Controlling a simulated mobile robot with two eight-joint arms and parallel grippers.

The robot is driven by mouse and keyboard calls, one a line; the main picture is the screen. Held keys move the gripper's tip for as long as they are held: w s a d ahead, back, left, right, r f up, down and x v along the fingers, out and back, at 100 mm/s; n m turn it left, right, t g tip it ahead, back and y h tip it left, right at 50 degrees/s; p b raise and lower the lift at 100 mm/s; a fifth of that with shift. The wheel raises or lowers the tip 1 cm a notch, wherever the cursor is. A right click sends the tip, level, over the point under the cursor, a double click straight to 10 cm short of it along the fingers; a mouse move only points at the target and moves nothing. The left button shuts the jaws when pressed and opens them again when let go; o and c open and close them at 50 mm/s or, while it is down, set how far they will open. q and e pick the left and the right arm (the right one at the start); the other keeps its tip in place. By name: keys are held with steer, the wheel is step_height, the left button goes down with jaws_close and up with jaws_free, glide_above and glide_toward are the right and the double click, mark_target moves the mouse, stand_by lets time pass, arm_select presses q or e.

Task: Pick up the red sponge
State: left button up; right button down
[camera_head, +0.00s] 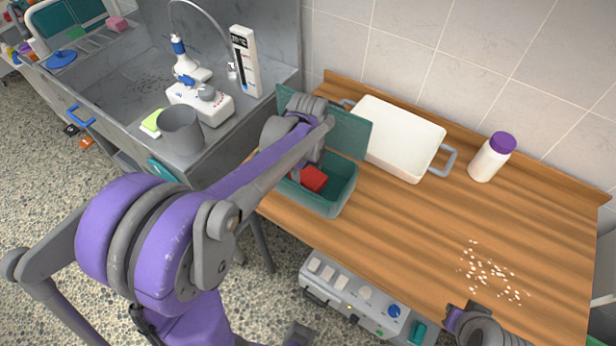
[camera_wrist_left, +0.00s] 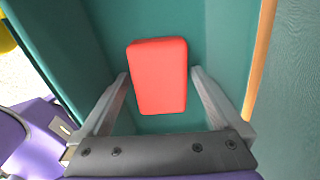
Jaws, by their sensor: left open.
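The red sponge (camera_head: 313,179) lies inside the open green box (camera_head: 335,203) on the wooden counter. In the left wrist view the red sponge (camera_wrist_left: 158,76) shows as an upright rectangle between my left gripper's fingers. My left gripper (camera_wrist_left: 160,88) is open, with a finger at each side of the sponge's lower part and a visible gap on both sides. In the head view my left arm reaches over the box and hides part of it. At the lower right, part of my right arm shows, but its fingers cannot be made out.
A white tray (camera_head: 399,142) with grey handles stands behind the box. A white bottle with a purple cap (camera_head: 489,158) stands at the right. Pale crumbs (camera_head: 491,272) lie on the counter. The box's raised lid (camera_head: 345,133) stands at its back. A steel sink (camera_head: 140,92) is at the left.

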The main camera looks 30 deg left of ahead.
arm_select(q)
steer(key=c, duration=1.2)
steer(key=shift+r, duration=0.1)
